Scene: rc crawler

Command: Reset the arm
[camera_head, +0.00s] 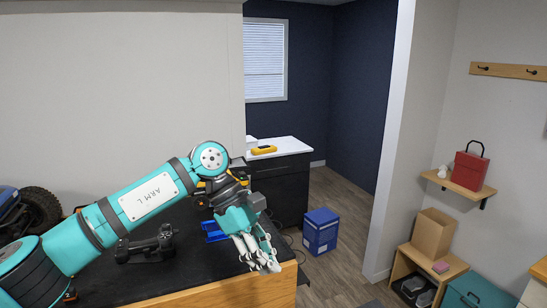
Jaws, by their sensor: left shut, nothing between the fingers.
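My left arm (150,197) comes in from the left in the head view, stretched over a dark table top. My left gripper (268,264) points down and to the right at the table's right corner. Its fingers are together and nothing shows between them. My right gripper is not in this view.
The dark table (190,278) has a wooden edge. On it are a black controller-like object (146,246), a blue piece (213,231) partly behind the gripper, and a vehicle with a black tire (40,209). A blue box (321,231) stands on the open floor beyond.

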